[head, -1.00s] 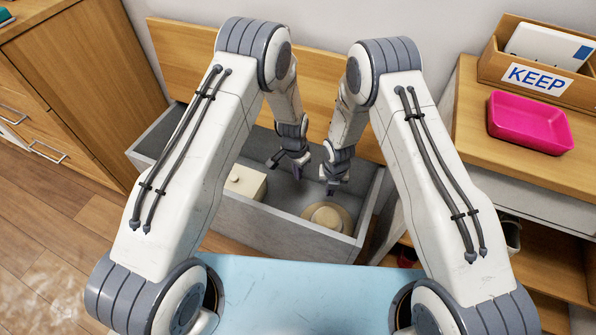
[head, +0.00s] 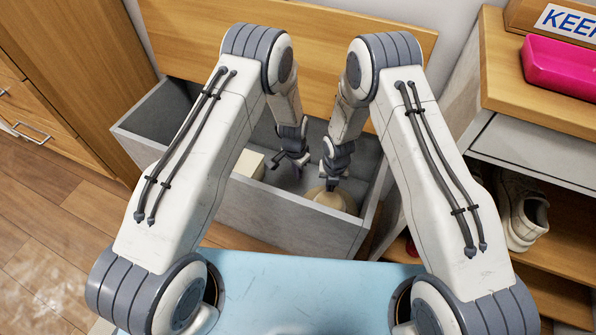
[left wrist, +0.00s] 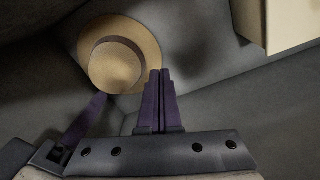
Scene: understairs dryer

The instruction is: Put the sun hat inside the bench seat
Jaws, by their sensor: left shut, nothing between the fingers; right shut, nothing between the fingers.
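The bench seat (head: 278,215) is a grey open box, its wooden lid (head: 330,40) raised behind it. The tan sun hat (head: 336,201) lies inside, at the right end near the front wall; in the left wrist view the hat (left wrist: 118,58) shows its round brim and darker band. My left gripper (head: 297,172) is shut and empty over the box interior, left of the hat; its purple fingers (left wrist: 160,92) are together in the left wrist view, by the brim. My right gripper (head: 332,184) is shut and empty, overlapping the hat's upper edge in the head view; contact is unclear.
A cream box (head: 249,164) sits inside the bench, left of the hat. At right, a wooden-topped shelf unit holds a pink tray (head: 563,66), a KEEP box (head: 572,22) and shoes (head: 522,210). A wooden cabinet (head: 85,70) stands at left.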

